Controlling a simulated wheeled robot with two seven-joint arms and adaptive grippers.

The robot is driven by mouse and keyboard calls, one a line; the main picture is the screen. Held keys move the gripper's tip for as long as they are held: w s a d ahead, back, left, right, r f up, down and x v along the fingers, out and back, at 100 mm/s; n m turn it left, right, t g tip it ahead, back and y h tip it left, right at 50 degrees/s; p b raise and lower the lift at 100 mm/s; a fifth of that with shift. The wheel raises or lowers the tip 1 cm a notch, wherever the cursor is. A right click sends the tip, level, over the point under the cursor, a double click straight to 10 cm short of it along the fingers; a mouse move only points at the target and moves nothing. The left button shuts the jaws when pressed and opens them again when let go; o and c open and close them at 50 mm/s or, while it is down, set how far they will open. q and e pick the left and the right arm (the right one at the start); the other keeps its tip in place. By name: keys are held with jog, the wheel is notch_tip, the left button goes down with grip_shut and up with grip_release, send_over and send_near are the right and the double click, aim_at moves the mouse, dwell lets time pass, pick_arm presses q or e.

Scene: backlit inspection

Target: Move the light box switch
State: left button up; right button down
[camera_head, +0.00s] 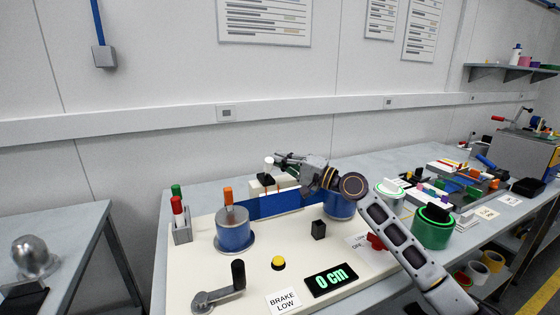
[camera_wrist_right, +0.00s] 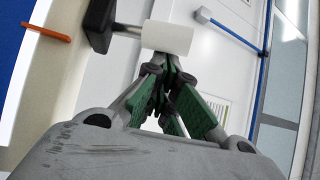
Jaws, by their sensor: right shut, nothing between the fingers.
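A switch lever with a white cylindrical tip (camera_head: 269,161) and a black base (camera_head: 265,179) stands at the back of the cream board. I take it for the light box switch. In the right wrist view the white tip (camera_wrist_right: 167,38) sits on a thin stem from the black base (camera_wrist_right: 99,22). My right gripper (camera_head: 277,159) reaches in from the right and is shut and empty. Its green-padded fingers (camera_wrist_right: 158,78) are close beside the white tip; I cannot tell whether they touch it. My left gripper is not in view.
A black block (camera_head: 318,229) stands near my right arm. Green-ringed cylinder (camera_head: 432,234) stands right of the arm.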

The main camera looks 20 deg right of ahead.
jog(key=shift+s+d, duration=0.1)
dwell(0.6)
jog(key=v, duration=1.1)
jog(key=shift+s+d, duration=0.25)
dwell(0.5)
jog(key=shift+r, duration=0.1)
dwell(0.4)
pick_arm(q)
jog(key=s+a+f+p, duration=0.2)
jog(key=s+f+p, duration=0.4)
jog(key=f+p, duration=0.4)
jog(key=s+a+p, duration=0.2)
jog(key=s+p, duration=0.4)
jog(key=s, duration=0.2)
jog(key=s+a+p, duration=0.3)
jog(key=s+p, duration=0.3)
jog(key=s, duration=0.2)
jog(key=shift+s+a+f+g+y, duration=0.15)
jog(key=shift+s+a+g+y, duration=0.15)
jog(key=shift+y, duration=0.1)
pick_arm(e)
notch_tip(320, 180, up, 22)
